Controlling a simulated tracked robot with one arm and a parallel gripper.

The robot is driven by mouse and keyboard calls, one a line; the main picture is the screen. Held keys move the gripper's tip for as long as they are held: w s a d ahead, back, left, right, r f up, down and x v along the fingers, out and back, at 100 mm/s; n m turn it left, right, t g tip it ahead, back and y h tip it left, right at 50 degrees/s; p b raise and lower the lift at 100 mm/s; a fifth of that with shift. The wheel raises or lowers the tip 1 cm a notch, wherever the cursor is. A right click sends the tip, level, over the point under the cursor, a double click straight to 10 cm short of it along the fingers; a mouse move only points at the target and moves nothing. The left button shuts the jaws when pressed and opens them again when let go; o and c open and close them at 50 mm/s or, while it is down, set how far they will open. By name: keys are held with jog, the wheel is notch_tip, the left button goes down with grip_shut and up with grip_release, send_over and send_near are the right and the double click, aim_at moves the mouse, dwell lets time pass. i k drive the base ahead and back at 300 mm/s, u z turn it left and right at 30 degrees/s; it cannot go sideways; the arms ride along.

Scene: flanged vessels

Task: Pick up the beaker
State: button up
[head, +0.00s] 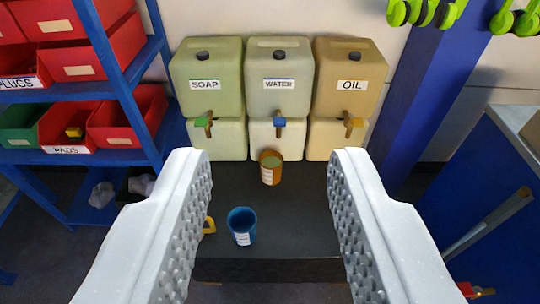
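Two beaker-like vessels with white labels stand upright on a dark bench top; I cannot tell which one the task means. The blue one (242,227) is nearer, left of centre. The orange-brown one (270,170) stands farther back below the water container's tap, with something green visible inside. My gripper (269,165) is wide open, its two pale, studded fingers at left and right. Both vessels show in the gap between the fingers, and neither is held. A yellow curved piece (209,225) shows beside the left finger, which may hide more of it.
Soap (206,75), water (280,75) and oil (349,75) containers with taps stand at the back. A blue shelf (127,85) with red and green bins is at left. A blue post (420,95) and blue cabinet (490,190) are at right. The bench top right of the blue vessel is clear.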

aim_at(271, 161)
jog(key=i, duration=1.2)
